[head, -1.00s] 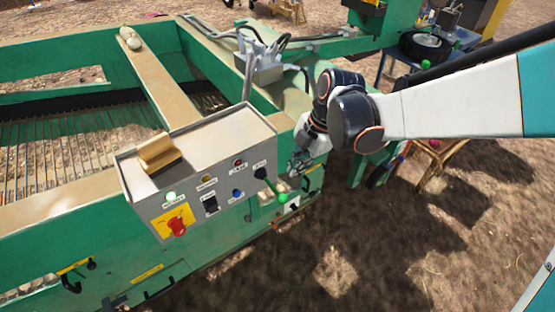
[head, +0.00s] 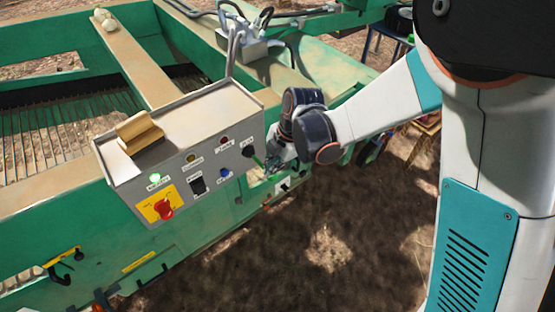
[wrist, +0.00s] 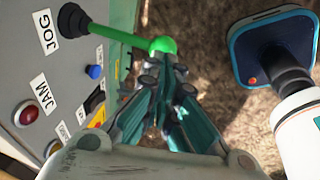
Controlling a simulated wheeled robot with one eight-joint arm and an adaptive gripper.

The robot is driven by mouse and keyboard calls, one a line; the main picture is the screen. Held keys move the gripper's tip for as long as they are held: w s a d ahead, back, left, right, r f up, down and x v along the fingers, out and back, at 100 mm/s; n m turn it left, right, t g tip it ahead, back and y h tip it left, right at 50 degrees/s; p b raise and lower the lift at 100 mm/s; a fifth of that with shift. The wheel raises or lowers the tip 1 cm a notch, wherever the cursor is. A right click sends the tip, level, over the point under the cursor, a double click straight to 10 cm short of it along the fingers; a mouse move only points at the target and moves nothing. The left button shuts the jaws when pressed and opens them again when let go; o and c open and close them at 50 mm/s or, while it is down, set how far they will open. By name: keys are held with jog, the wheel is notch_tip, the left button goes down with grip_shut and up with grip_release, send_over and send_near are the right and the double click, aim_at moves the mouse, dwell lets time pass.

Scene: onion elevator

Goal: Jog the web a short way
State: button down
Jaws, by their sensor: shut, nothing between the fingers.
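The grey control box (head: 190,135) stands on the green machine's side, with the jog lever (head: 257,160) at the right end of its front face. In the wrist view the lever (wrist: 115,35) sticks out from a black boot beside the JOG label and ends in a green ball knob (wrist: 163,46). My gripper (wrist: 165,68) is shut and empty, its fingertips right by the knob; I cannot tell whether they touch. In the head view my gripper (head: 275,162) is just right of the lever and partly hides it. The rod web (head: 60,140) lies inside the machine frame.
The panel has a lit green lamp (head: 155,178), a red rotary switch (head: 164,209) on yellow, a black rocker (head: 198,185) and a blue button (wrist: 95,72). A tan block (head: 139,132) sits on the box. Onions (head: 104,18) lie on the beam. Bare ground (head: 330,245) is open in front.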

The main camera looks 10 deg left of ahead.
jog(key=shift+a+f, duration=0.15)
jog(key=shift+f, duration=0.35)
